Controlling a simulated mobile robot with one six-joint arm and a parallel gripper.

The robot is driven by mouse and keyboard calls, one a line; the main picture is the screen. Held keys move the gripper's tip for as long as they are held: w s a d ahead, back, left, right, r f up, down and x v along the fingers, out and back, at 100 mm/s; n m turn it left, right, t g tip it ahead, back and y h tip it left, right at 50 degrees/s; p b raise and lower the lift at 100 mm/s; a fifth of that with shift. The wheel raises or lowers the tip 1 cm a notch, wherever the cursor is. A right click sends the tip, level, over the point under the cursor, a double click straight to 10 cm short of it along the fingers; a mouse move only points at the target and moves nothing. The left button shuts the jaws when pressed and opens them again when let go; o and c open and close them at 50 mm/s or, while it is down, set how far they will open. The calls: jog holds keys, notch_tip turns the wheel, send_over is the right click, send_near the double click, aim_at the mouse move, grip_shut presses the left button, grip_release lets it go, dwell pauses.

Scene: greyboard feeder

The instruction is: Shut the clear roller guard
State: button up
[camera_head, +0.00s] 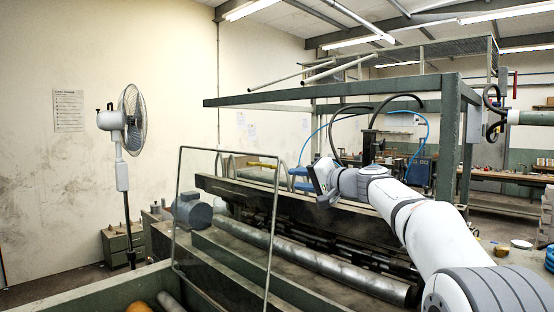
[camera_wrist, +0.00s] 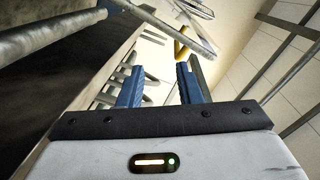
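The clear roller guard (camera_head: 224,200) is a see-through panel with a thin grey frame. In the head view it stands raised and nearly upright in front of the long steel roller (camera_head: 330,268). My gripper (camera_head: 298,178) is at the end of the arm, right of the guard's upper right corner and apart from it in the picture. In the wrist view my gripper (camera_wrist: 160,78) has its two blue fingers spread, with nothing between them. Whether the guard shows in the wrist view I cannot tell.
A green overhead frame (camera_head: 330,94) stands over the machine, with hoses near my arm. A grey motor (camera_head: 192,210) sits at the roller's left end. A fan (camera_head: 130,125) stands farther left. A yellow bar (camera_wrist: 181,44) shows beyond my fingers in the wrist view.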

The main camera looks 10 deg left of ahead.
aim_at(277, 168)
jog(key=shift+y, duration=0.4)
jog(key=w+a+p, duration=0.1)
jog(key=a, duration=0.1)
jog(key=w+a+r+p, duration=0.1)
jog(key=a, duration=0.1)
jog(key=w+a+r+p, duration=0.1)
jog(key=w+a+p, duration=0.1)
jog(key=shift+w+a+r, duration=0.1)
jog(key=shift+a+r, duration=0.1)
jog(key=shift+r, duration=0.05)
jog(key=shift+w+a+p, duration=0.35)
jog(key=shift+a, duration=0.2)
jog(key=shift+a+f, duration=0.15)
jog(key=c, duration=0.6)
jog(key=shift+f, duration=0.1)
grip_shut()
jog(key=shift+f, duration=0.1)
